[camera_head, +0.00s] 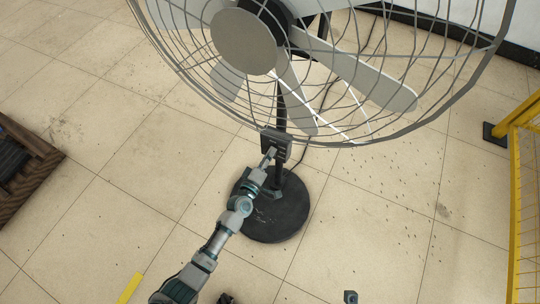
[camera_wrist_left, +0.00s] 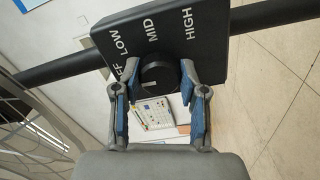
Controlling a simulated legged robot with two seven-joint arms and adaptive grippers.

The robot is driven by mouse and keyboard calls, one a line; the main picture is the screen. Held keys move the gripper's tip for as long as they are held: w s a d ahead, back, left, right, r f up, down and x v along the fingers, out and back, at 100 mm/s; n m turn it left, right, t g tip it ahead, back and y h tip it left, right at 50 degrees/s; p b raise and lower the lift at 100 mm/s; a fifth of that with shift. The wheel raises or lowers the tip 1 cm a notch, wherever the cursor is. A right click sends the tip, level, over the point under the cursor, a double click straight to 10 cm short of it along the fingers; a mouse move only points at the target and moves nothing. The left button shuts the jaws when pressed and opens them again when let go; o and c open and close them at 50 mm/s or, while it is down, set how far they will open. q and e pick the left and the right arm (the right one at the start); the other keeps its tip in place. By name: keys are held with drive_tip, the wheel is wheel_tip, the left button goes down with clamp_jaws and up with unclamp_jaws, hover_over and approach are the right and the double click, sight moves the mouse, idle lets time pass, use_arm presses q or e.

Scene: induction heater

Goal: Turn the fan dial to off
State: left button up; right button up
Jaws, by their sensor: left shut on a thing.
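The fan dial (camera_wrist_left: 160,76) is a round black knob on the dark control box (camera_wrist_left: 205,35), marked in white with LOW, MID, HIGH and a partly covered label at the left end. My left gripper (camera_wrist_left: 157,82) has its blue-padded fingers on either side of the dial, shut on it. The dial's pointer is not clear, so its setting cannot be read. In the head view my left gripper (camera_head: 270,154) reaches the box (camera_head: 277,142) on the fan's pole; the dial is hidden there. My right gripper is not clearly seen.
The large fan (camera_head: 246,41) has a wire cage and stands on a round black base (camera_head: 275,212). A wooden pallet (camera_head: 22,165) lies at the left, a yellow barrier (camera_head: 514,190) stands at the right. Tiled floor around the base is mostly clear.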

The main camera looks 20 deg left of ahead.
use_arm(q)
drive_tip(key=shift+a+r+n, duration=0.1)
drive_tip(key=shift+a+n, duration=0.3)
drive_tip(key=o, duration=1)
drive_tip(key=shift+o, duration=0.7)
drive_tip(key=shift+f, duration=0.2)
drive_tip(key=s, duration=1.2)
drive_tip(key=shift+a, duration=0.25)
